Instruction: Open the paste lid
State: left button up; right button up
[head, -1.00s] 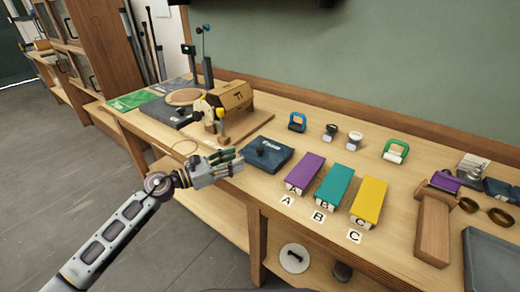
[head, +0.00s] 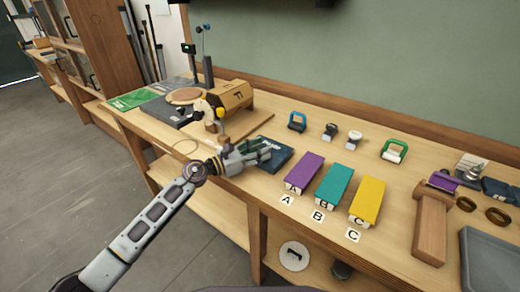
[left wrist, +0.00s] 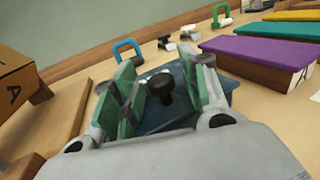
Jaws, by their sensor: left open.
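The paste box is a flat dark blue box with a lid (head: 284,157) on the bench, left of the purple block. In the left wrist view the blue lid (left wrist: 226,84) carries a black round knob (left wrist: 160,88). My left gripper (head: 262,152) reaches over the near left part of the box and hides part of its top. In the left wrist view my open left gripper (left wrist: 163,78) has its green-padded fingers on either side of the knob, with gaps showing. I cannot tell how deep the fingers reach. My right gripper is not in view.
Purple (head: 303,172), teal (head: 333,185) and yellow (head: 368,200) blocks stand right of the box. A wooden housing (head: 232,97) on a board stands behind it to the left. A blue-handled (head: 297,122) and a green-handled (head: 394,151) item stand farther back.

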pick_arm(q)
jog(key=shift+w+d, duration=0.15)
jog(key=shift+d, duration=0.05)
grip_shut()
dwell(0.3)
